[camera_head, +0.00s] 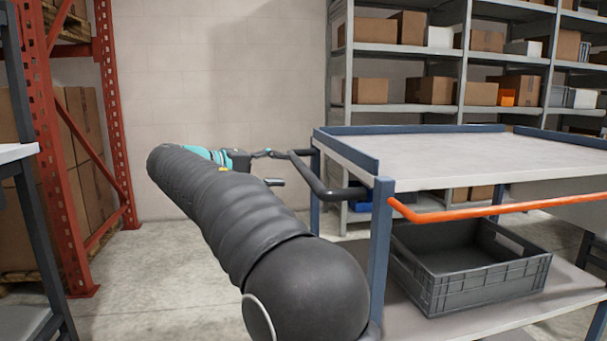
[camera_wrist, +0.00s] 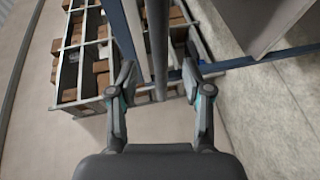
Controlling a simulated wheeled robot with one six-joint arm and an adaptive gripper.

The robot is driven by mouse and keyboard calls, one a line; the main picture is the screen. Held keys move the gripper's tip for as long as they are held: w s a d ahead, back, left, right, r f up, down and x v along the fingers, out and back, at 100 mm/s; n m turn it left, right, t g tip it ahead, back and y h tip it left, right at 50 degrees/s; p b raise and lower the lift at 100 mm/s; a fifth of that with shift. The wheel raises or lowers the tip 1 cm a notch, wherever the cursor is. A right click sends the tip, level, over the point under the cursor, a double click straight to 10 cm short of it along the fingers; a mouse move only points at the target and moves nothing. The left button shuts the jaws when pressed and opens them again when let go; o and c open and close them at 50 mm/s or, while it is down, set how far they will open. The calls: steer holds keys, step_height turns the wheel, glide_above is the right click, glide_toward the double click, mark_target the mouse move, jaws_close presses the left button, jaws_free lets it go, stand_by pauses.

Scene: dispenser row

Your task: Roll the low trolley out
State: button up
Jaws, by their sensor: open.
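The trolley (camera_head: 470,155) stands at the right in the head view, with a grey top, blue frame and lower shelf (camera_head: 400,315). A black handle (camera_head: 345,193) sticks out from its left end. An orange bar (camera_head: 480,212) runs along its near side. My gripper (camera_head: 268,167) is by the handle's outer part, partly hidden by my arm. In the wrist view my gripper (camera_wrist: 158,68) is open, with a dark bar (camera_wrist: 157,45), seemingly the handle, running between its spread fingers. Gaps show on both sides of the bar.
A grey crate (camera_head: 465,270) sits on the trolley's lower shelf. Shelving (camera_head: 420,107) with cardboard boxes stands behind. An orange-red rack (camera_head: 112,110) and a table edge (camera_head: 18,152) are at the left. Concrete floor (camera_head: 165,275) is clear between rack and trolley.

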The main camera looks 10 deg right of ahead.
mark_target(299, 170)
steer(key=x, duration=0.7)
steer(key=shift+w+d+b, duration=0.1)
steer(key=shift+d+b, duration=0.2)
jaws_close()
